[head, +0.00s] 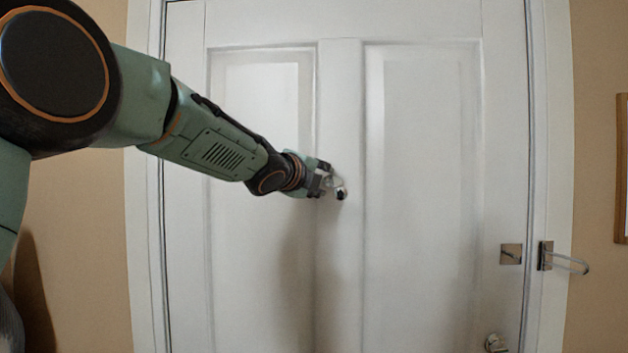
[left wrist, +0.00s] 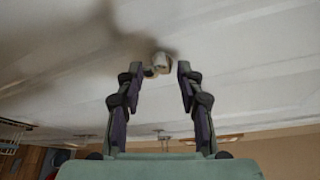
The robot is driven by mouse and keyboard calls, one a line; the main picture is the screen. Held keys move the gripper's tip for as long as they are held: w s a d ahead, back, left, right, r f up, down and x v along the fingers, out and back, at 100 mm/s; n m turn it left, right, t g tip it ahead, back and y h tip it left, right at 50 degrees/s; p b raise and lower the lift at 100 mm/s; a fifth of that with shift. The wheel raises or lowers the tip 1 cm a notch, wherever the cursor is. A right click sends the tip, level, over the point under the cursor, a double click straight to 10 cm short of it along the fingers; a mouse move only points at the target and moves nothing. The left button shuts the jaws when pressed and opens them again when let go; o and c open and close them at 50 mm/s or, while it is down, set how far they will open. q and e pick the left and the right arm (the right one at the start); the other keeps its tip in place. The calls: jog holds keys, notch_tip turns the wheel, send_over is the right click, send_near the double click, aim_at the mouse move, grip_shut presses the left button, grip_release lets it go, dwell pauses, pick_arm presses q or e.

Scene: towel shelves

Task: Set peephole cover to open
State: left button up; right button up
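The peephole (head: 341,193) is a small round fitting with a dark centre on the middle stile of the white door (head: 420,150). Its silvery cover (head: 338,182) shows just above it, close to my gripper; how far it is swung is hard to tell. My left gripper (head: 328,182) is at the door, just left of the peephole. In the left wrist view the peephole fitting (left wrist: 158,64) lies just beyond and between the spread fingertips of my left gripper (left wrist: 157,72). The fingers are open, with nothing clearly held. My right gripper is not in view.
A metal latch plate (head: 511,254) and a swing-bar guard (head: 565,262) on the frame sit at the right. A door knob (head: 495,343) is low on the right. A wooden frame (head: 621,168) hangs on the right wall. The door's right panel is clear.

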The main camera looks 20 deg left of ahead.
pick_arm(q)
jog(key=s, duration=0.6)
jog(key=shift+s+a+r, duration=0.15)
jog(key=shift+a+r, duration=0.15)
jog(key=shift+a, duration=0.1)
